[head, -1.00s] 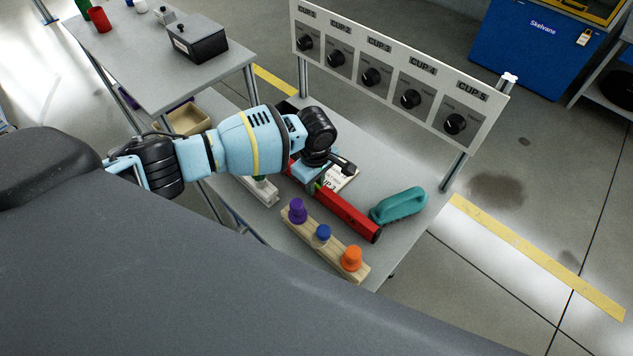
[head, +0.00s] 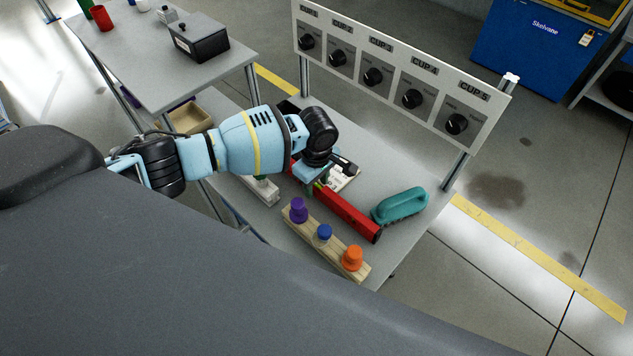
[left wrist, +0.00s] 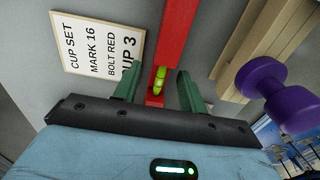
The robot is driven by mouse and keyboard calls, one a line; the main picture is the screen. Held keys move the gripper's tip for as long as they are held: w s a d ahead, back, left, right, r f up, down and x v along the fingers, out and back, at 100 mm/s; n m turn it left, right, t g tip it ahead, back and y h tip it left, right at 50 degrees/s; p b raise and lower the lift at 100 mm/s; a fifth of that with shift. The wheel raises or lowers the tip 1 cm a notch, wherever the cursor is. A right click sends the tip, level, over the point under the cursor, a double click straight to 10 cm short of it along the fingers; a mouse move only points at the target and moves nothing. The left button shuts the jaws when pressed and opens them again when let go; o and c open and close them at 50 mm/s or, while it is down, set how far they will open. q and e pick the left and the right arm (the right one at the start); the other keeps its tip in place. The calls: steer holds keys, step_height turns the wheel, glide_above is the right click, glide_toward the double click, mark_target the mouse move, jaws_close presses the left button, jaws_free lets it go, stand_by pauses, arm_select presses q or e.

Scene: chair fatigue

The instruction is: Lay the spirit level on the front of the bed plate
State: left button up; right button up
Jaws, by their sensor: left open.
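The spirit level is a long red bar (head: 348,214) with a yellow-green vial, lying on the grey table beside the wooden peg strip. It also shows in the left wrist view (left wrist: 178,35), running up from between my fingers. My left gripper (left wrist: 157,88) is open, with one green finger on each side of the level near its vial. I cannot tell whether either finger touches it. In the head view my left gripper (head: 314,184) is over the level's far end and hides that part. I cannot make out the bed plate. My right gripper is not in view.
A wooden strip with purple, blue and orange knobs (head: 325,245) lies close in front of the level. A teal brush (head: 400,206) is to its right. The panel of dials (head: 395,75) stands along the table's back edge.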

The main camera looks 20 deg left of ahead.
arm_select(q)
step_height(320, 180, up, 12)
steer(key=p, duration=0.2)
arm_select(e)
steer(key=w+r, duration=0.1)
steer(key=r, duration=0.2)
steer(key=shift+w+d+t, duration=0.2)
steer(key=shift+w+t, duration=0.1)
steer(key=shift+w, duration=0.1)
